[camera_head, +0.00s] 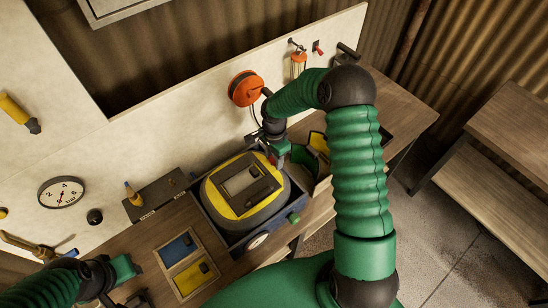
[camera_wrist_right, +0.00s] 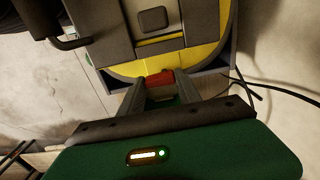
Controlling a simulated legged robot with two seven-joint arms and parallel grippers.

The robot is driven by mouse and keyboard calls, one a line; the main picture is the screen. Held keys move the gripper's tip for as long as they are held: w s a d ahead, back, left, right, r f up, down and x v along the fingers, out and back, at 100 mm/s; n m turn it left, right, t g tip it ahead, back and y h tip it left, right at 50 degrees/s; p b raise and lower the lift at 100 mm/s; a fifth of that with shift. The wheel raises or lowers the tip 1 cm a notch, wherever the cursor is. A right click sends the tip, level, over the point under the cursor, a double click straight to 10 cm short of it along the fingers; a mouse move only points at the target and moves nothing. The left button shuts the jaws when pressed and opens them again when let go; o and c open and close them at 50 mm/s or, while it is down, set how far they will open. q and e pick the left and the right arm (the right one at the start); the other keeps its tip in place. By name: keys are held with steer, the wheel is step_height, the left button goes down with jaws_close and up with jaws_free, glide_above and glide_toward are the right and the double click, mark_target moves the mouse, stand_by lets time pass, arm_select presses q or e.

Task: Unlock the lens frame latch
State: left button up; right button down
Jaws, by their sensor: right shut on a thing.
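The lens frame (camera_head: 246,190) is a dark grey rectangle on a yellow-faced, dark rounded body (camera_head: 212,197) in the middle of the bench. In the right wrist view the frame (camera_wrist_right: 150,20) fills the top, with the yellow face (camera_wrist_right: 205,57) around it. My right gripper (camera_head: 275,158) is at the frame's far right edge. In the wrist view its fingers (camera_wrist_right: 160,88) are shut on a small red latch (camera_wrist_right: 160,78) at the edge of the yellow face. The fingers partly hide the latch. My left gripper (camera_head: 133,296) is at the lower left, away from the frame; its jaws are unclear.
The body sits in a dark tray (camera_head: 229,239) with a green knob (camera_head: 294,218) and a gauge (camera_head: 257,240). A wooden tray (camera_head: 172,250) holds blue and yellow pieces. An orange reel (camera_head: 244,88) hangs on the board behind. A black cable (camera_wrist_right: 275,88) runs beside the right gripper.

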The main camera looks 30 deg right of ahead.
steer(key=shift+w+r, duration=0.1)
steer(key=shift+w, duration=0.05)
steer(key=n+b, duration=0.1)
steer(key=n, duration=0.3)
steer(key=shift+w+d, duration=0.1)
steer(key=shift+w, duration=0.05)
steer(key=n+b, duration=0.1)
steer(key=n, duration=0.4)
steer(key=shift+w+d, duration=0.1)
steer(key=shift+d, duration=0.05)
steer(key=n+b, duration=0.1)
steer(key=n, duration=0.3)
steer(key=shift+w+r, duration=0.1)
steer(key=shift+w, duration=0.1)
steer(key=shift+w+d+n, duration=0.1)
steer(key=shift+n, duration=2.3)
steer(key=c, duration=1.1)
jaws_free()
steer(key=shift+c, duration=0.2)
steer(key=shift+o, duration=1.5)
steer(key=shift+s, duration=0.25)
